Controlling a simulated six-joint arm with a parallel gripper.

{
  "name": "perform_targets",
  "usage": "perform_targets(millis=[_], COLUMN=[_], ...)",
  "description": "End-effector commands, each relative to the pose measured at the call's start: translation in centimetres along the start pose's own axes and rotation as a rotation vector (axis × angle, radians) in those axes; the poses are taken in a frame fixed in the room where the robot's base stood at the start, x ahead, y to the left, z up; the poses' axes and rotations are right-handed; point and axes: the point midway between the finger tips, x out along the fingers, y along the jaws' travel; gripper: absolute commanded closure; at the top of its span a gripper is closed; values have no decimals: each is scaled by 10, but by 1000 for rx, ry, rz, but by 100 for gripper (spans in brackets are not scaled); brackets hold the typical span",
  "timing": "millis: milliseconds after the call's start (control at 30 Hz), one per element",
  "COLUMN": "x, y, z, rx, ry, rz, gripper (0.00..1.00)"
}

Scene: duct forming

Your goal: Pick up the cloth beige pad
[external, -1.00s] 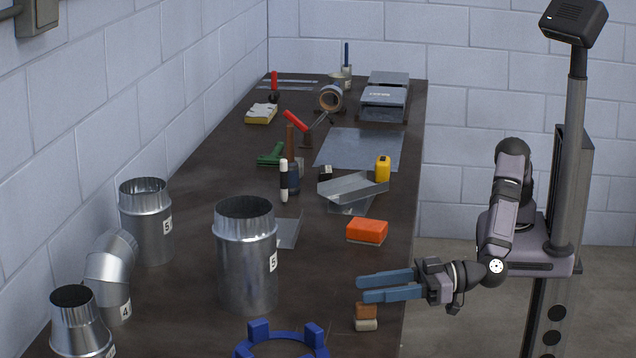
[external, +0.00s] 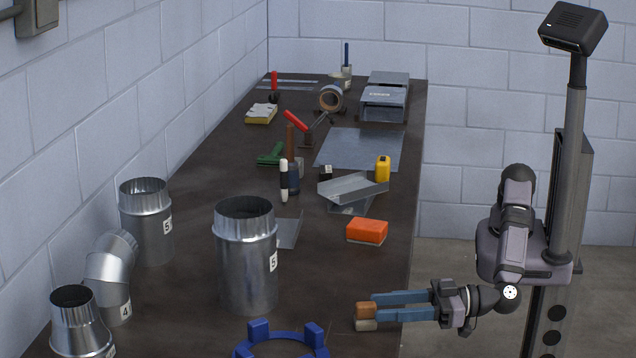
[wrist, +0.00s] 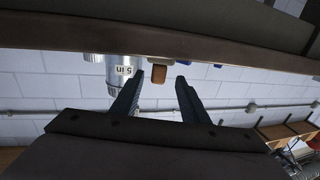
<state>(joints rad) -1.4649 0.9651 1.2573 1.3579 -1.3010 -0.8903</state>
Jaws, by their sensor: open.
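A small beige pad (external: 366,325) lies near the right edge of the dark workbench, with a brown block (external: 366,310) on top of it. In the wrist view, which is upside down, the brown block (wrist: 159,75) shows between the fingertips, and a thin pale strip of the pad (wrist: 159,60) shows above it. My gripper (external: 373,304) is open, its two blue fingers pointing left and level, tips at the right side of the stack. It holds nothing. I cannot tell whether a fingertip touches the block.
An orange block (external: 367,231) lies behind the stack. A blue ring clamp (external: 283,345) is at front left, and a tall metal duct (external: 247,265) stands beyond it. The workbench (external: 330,275) is bare between duct and stack. Tools and sheet metal lie farther back.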

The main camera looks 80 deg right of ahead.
Motion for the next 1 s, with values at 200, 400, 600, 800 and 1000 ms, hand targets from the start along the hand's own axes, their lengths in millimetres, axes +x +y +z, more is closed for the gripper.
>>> perform_targets(millis=[200,400,600,800,1000], x=[28,44,46,46,46], y=[4,3,3,3,3], z=[3,3,4,3,3], rx=[-1,0,0,0,0], ry=[-1,0,0,0,0], rz=[3,1,0,0,0], gripper=[59,59,59,90,100])
